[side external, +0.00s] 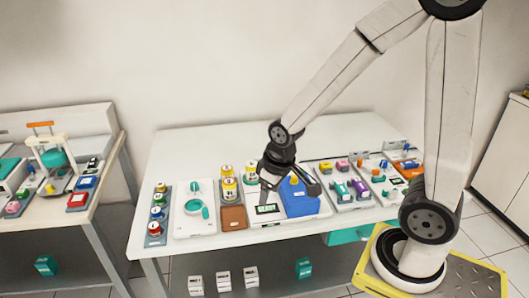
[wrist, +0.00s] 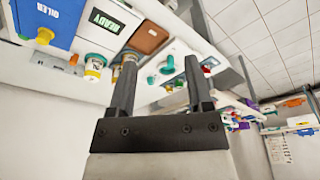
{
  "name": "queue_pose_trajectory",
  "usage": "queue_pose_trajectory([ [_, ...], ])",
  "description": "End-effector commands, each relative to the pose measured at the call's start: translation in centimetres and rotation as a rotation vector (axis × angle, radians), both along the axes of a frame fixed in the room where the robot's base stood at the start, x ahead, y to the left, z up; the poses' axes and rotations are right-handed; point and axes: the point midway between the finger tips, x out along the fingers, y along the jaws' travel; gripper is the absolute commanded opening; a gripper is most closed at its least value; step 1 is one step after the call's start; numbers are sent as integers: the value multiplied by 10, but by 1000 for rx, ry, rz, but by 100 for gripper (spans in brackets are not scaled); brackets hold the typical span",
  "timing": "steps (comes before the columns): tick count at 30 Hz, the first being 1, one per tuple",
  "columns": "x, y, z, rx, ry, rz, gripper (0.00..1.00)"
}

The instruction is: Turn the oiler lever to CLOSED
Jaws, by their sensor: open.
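The oiler is a blue box (side external: 300,202) on a white base in the side view, just beside and below my gripper. In the wrist view the blue box (wrist: 58,14), marked OILER, is at the upper left, partly cut off. A yellow-orange knob (wrist: 44,36) sits on it; it also shows in the side view (side external: 294,180). I cannot tell whether this knob is the lever, or its setting. My gripper (wrist: 160,62) is open and empty, its fingers apart from the oiler in the wrist view. In the side view my gripper (side external: 288,183) hangs over the oiler unit and hides part of it.
A READY screen (wrist: 106,21) is beside the blue box. A brown block (side external: 233,217), yellow-and-white canisters (side external: 229,188) and a white unit with teal parts (side external: 195,224) stand left of it. Small coloured parts on trays (side external: 349,199) lie right. The white table's (side external: 190,145) back is clear.

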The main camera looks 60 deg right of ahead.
Motion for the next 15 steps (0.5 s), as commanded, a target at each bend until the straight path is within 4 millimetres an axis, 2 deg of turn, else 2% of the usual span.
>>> queue_pose_trajectory([
  [6,52,-33,-4,-22,38,48,65],
  [15,115,-92,-19,-42,93,130,65],
])
